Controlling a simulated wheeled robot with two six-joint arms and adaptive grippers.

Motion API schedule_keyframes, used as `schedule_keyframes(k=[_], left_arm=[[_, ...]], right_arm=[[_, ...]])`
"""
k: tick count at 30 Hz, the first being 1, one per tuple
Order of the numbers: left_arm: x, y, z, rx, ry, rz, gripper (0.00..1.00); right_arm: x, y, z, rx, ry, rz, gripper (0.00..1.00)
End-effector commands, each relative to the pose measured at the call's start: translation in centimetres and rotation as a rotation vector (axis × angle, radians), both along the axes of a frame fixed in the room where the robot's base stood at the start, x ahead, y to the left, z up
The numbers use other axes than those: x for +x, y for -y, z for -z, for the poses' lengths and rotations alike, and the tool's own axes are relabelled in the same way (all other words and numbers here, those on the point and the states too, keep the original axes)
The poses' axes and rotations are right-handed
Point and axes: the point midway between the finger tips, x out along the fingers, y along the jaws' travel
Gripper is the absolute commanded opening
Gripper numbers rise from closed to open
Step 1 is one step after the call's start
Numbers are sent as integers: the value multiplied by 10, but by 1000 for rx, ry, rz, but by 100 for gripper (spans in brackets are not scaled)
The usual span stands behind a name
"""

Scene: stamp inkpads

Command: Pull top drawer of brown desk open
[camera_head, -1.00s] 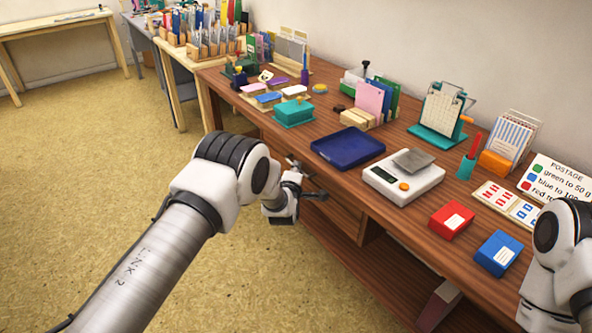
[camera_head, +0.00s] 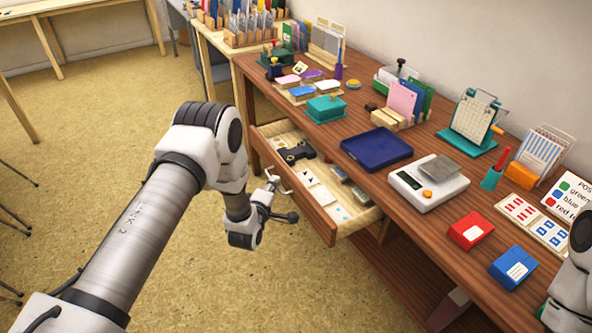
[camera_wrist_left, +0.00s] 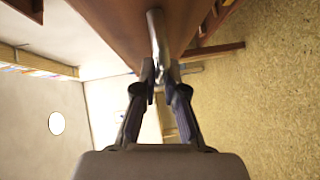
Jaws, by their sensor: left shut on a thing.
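The brown desk (camera_head: 362,120) runs diagonally along the wall in the head view. Its top drawer (camera_head: 315,215) is pulled well out, with its light wooden inside and contents showing. My left gripper (camera_head: 280,192) is at the front of this drawer. In the left wrist view, the fingers of my left gripper (camera_wrist_left: 160,78) are shut on the metal drawer handle (camera_wrist_left: 157,35), against the brown drawer front. My right gripper is out of view; only part of my right arm shows at the right edge.
In the drawer lie a black item (camera_head: 297,152) and white cards (camera_head: 320,194). On the desk stand a blue tray (camera_head: 377,148), a scale (camera_head: 428,185), a red box (camera_head: 470,230) and a blue box (camera_head: 513,267). The floor (camera_head: 100,130) left of the desk is mostly clear.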

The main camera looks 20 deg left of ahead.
Motion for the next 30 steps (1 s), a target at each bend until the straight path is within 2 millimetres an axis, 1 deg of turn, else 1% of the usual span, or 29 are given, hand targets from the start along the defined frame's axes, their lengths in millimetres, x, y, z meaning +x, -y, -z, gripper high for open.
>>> schedule_keyframes(k=[1,6,12,18,29,30], left_arm=[[-11,-9,-1,-1,-6,-5,0],[-40,-31,-1,-1,-4,-4,0],[-61,-48,0,0,-3,-2,0],[-69,-54,1,1,-2,-1,0],[-70,-55,1,1,-2,0,0],[-70,-55,1,1,-2,0,24]], right_arm=[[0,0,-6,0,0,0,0],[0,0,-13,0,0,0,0],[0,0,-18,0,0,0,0],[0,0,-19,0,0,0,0],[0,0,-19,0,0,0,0],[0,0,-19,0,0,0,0]])
